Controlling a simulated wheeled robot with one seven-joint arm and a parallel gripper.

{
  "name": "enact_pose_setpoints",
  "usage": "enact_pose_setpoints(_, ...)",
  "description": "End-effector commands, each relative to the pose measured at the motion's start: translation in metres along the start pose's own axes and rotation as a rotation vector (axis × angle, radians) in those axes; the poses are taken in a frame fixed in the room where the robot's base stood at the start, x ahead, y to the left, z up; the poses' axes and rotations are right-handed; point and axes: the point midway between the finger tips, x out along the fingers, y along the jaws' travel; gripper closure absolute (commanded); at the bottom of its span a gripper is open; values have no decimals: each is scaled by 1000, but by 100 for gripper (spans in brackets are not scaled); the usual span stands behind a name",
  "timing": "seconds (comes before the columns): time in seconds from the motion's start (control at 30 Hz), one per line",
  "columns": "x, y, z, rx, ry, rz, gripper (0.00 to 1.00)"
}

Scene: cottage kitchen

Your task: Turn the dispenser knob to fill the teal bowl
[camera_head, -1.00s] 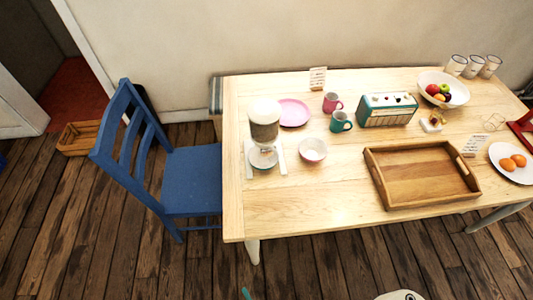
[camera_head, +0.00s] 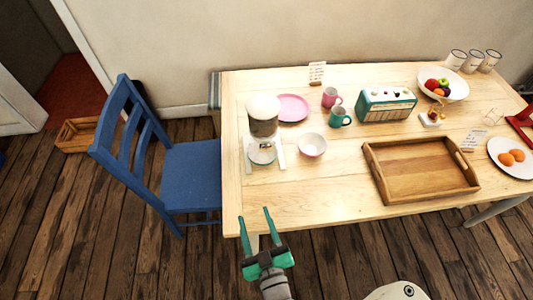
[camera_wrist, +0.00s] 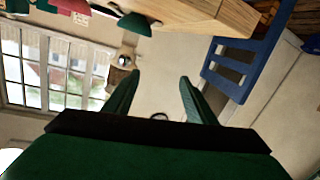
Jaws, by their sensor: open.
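The dispenser (camera_head: 264,125) stands upright near the left end of the wooden table, with a white lid and a clear body holding brown contents. Its knob is too small to make out. A small bowl (camera_head: 262,155) with a teal-looking tint sits under the dispenser between its white legs; its contents are unclear. A white and pink bowl (camera_head: 312,146) stands apart to the right. My gripper (camera_head: 255,213) is open and empty, in front of the table's near left edge, short of the dispenser. Its spread fingers also show in the wrist view (camera_wrist: 160,80), with nothing between them.
A blue chair (camera_head: 190,172) stands at the table's left end. A pink plate (camera_head: 292,107), a teal mug (camera_head: 340,118), a pink mug (camera_head: 331,98) and a radio (camera_head: 386,105) stand behind and right. A wooden tray (camera_head: 420,170) lies right. The front left tabletop (camera_head: 290,200) is clear.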

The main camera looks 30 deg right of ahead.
Motion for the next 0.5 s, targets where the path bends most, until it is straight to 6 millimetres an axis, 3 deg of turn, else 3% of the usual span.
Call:
enact_pose_setpoints(0.03, 18, 13, -6, -6, 16, 32, 49)
enact_pose_setpoints(0.2, 57, 52, -19, -20, 37, 116, 49)
enact_pose_setpoints(0.33, 74, 72, -25, -24, 43, 157, 49)
enact_pose_setpoints(0.5, 84, 81, -29, -26, 46, 176, 49)
